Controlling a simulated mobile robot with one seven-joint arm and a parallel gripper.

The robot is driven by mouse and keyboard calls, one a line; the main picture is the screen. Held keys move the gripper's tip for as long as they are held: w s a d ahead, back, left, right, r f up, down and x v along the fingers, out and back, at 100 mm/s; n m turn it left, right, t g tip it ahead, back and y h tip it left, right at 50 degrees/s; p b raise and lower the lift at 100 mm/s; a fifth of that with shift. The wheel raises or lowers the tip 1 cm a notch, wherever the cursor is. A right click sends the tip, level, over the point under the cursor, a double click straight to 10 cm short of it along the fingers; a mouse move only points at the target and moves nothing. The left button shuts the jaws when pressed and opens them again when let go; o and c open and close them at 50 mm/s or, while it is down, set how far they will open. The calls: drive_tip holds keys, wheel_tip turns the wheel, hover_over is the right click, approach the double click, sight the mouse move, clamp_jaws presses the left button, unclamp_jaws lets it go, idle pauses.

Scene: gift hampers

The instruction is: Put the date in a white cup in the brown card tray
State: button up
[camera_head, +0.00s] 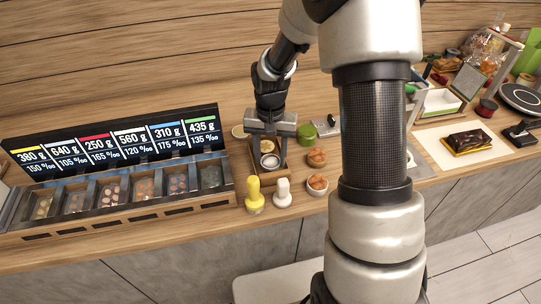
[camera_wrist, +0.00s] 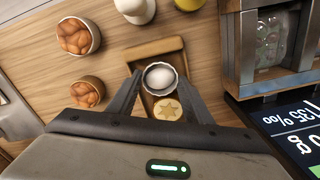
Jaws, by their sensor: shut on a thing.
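My gripper (camera_wrist: 160,73) is shut on a small fluted white cup (camera_wrist: 147,83) holding a smooth white egg-shaped piece (camera_wrist: 163,74). The fingers lie on either side of the cup. The brown card tray (camera_wrist: 152,48) is around and below it; I cannot tell if the cup touches its floor. In the head view my gripper (camera_head: 270,148) points down over the tray (camera_head: 254,165). A round pale biscuit with a star (camera_wrist: 167,109) lies beside the cup at the tray's other end. A brown wrinkled piece in a white cup (camera_head: 317,184) stands right of the tray, outside it.
Another brown wrinkled piece (camera_head: 317,157) stands behind that one in a brown cup. A yellow stamp (camera_head: 254,195) and a white stamp (camera_head: 282,192) stand in front of the tray. A compartment display (camera_head: 128,190) with price signs is at left. A green jar (camera_head: 306,134) is behind right.

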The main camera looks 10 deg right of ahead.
drive_tip(key=shift+f, duration=0.15)
drive_tip(key=shift+f, duration=0.15)
drive_tip(key=o, duration=1)
